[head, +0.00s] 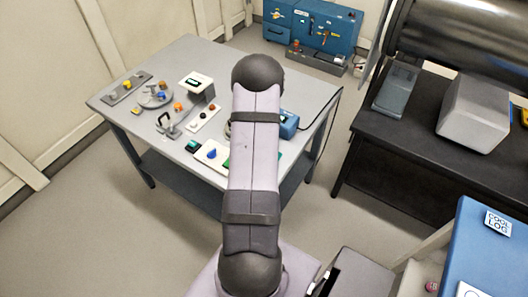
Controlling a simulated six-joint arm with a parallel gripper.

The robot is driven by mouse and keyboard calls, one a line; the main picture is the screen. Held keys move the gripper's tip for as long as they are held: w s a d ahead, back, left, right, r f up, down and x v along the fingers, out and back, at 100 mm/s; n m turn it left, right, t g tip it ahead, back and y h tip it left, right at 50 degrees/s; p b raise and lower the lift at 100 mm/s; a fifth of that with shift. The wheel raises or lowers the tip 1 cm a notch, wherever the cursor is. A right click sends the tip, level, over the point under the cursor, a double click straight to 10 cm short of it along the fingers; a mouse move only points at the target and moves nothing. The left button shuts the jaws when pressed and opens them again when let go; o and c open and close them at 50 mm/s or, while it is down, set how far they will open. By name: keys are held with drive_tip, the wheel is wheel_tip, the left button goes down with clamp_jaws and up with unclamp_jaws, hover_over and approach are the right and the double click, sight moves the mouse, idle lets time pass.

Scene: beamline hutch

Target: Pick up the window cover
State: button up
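I cannot tell which object is the window cover; the small parts on the grey table (190,55) are too small to identify surely. They include a white plate with a blue piece (212,154), a white strip with small dark and red knobs (204,118), a round grey tray with small parts (155,96) and a grey strip with a yellow piece (127,86). My arm reaches from the bottom over the table and hides part of its middle and right. My gripper does not show; it is hidden behind the arm or out of frame.
A blue box (288,124) stands right of my arm on the table. A white-topped device (197,82) stands near the middle. A black bench (400,160) with a grey box (475,112) is at right. A blue tool panel (312,25) is behind. Floor left is clear.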

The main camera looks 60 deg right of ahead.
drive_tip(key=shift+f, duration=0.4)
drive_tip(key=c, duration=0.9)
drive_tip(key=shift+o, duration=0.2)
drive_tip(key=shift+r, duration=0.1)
